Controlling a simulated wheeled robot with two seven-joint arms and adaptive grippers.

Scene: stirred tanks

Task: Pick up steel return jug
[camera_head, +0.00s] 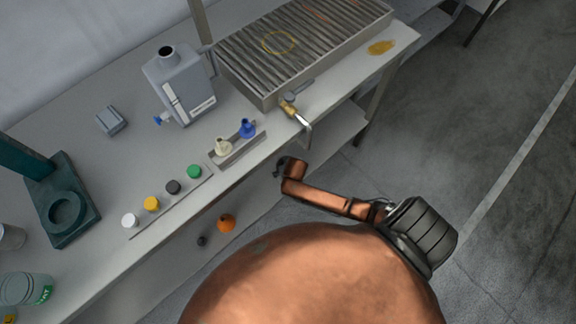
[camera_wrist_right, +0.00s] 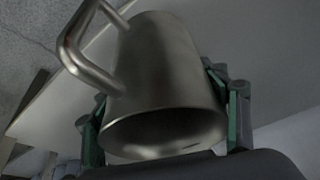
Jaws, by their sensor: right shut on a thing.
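The steel return jug (camera_wrist_right: 165,62) fills the middle of the right wrist view. It is a plain grey metal jug with a bent handle (camera_wrist_right: 82,45) on its left, and a dark round end faces the camera. My right gripper (camera_wrist_right: 164,118) has its green-edged fingers on both sides of the jug and is shut on it. The handle is outside the fingers. Neither the jug nor my right gripper shows in the head view. My left gripper is not in view.
A large copper vessel (camera_head: 310,275) with a copper pipe and black ribbed part fills the lower head view. Behind it, the bench (camera_head: 95,165) holds a grey canister (camera_head: 170,85), coloured caps, a slatted tray (camera_head: 300,35) and a dark green stand (camera_head: 50,225). Floor at right is clear.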

